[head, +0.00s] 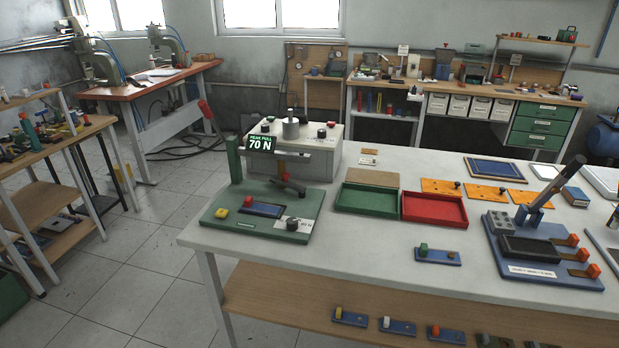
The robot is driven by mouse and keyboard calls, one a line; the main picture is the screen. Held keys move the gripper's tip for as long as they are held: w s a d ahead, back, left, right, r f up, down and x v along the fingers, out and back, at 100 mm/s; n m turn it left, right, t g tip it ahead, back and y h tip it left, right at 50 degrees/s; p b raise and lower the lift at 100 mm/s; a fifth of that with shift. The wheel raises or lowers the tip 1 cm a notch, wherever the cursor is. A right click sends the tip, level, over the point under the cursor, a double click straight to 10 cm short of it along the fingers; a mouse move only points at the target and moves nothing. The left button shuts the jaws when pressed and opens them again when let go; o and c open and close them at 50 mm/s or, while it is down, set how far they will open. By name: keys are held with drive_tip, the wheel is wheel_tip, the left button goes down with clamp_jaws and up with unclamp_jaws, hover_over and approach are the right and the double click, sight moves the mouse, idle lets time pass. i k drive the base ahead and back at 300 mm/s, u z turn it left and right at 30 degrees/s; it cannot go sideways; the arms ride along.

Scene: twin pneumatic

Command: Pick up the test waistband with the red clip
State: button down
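Small blue strips with coloured clips, which look like waistbands, lie in several places. A blue strip with a red end piece (262,210) lies on the green pull tester (222,222) at the table's left. A strip with a green clip (437,257) lies near the table's front edge. I cannot tell for sure which one is the test waistband with the red clip. My gripper is not in view.
A green tray (366,211) and a red tray (434,222) stand mid-table, both looking empty. A blue lever fixture (505,250) stands at right.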

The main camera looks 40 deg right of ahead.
sight(250, 206)
drive_tip(key=u, duration=0.8)
drive_tip(key=k, duration=0.1)
drive_tip(key=z, duration=2)
drive_tip(key=k, duration=0.9)
drive_tip(key=u, duration=0.15)
drive_tip(key=i, duration=0.7)
drive_tip(key=z, duration=0.05)
